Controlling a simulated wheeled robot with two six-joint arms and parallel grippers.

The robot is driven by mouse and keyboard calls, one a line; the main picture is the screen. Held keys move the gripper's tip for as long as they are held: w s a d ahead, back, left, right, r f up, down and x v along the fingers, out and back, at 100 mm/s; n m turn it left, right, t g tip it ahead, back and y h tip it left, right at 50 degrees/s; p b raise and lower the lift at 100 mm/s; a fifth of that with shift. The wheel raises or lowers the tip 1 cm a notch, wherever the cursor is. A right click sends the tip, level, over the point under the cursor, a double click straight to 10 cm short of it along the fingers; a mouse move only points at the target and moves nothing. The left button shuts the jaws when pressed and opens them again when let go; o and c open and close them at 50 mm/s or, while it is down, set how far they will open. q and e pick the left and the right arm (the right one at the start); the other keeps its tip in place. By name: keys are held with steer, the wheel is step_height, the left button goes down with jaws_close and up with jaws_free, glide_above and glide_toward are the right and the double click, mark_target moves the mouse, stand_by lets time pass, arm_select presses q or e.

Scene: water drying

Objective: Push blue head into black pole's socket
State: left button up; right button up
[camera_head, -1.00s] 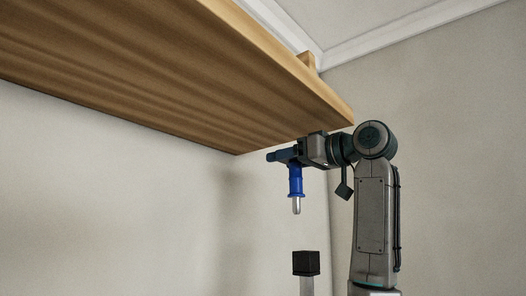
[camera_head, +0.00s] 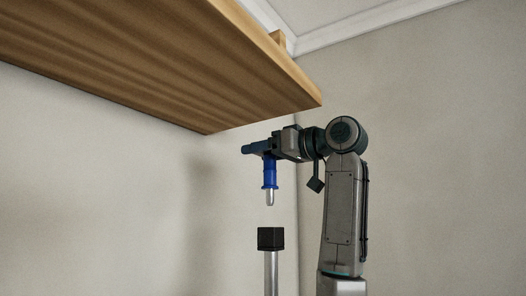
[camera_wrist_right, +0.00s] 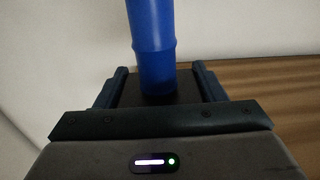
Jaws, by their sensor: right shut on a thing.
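The blue head (camera_head: 269,173) hangs upright from my right gripper (camera_head: 262,149), its silver tip pointing down. My right gripper is shut on it. The head also shows in the right wrist view (camera_wrist_right: 153,45), between the fingers of the right gripper (camera_wrist_right: 158,88). The black pole's socket (camera_head: 271,239) is a dark block on top of a grey upright pole (camera_head: 271,274). The head's tip is above the socket, with a clear gap between them. The inside of the socket is not visible from this angle. My left gripper is not in view.
A large wooden board (camera_head: 180,75) runs overhead from the upper left, its lower edge close above and left of my right gripper. Pale walls (camera_head: 100,190) stand behind. The space around the pole's top looks clear.

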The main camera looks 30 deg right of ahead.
mark_target(265, 166)
steer(key=f, duration=0.1)
steer(key=f+b, duration=0.1)
steer(key=f, duration=0.1)
steer(key=shift+w+d+b, duration=0.1)
steer(key=shift+d+b, duration=0.15)
steer(key=shift+b, duration=0.1)
steer(key=shift+a+f, duration=0.1)
steer(key=shift+a, duration=0.1)
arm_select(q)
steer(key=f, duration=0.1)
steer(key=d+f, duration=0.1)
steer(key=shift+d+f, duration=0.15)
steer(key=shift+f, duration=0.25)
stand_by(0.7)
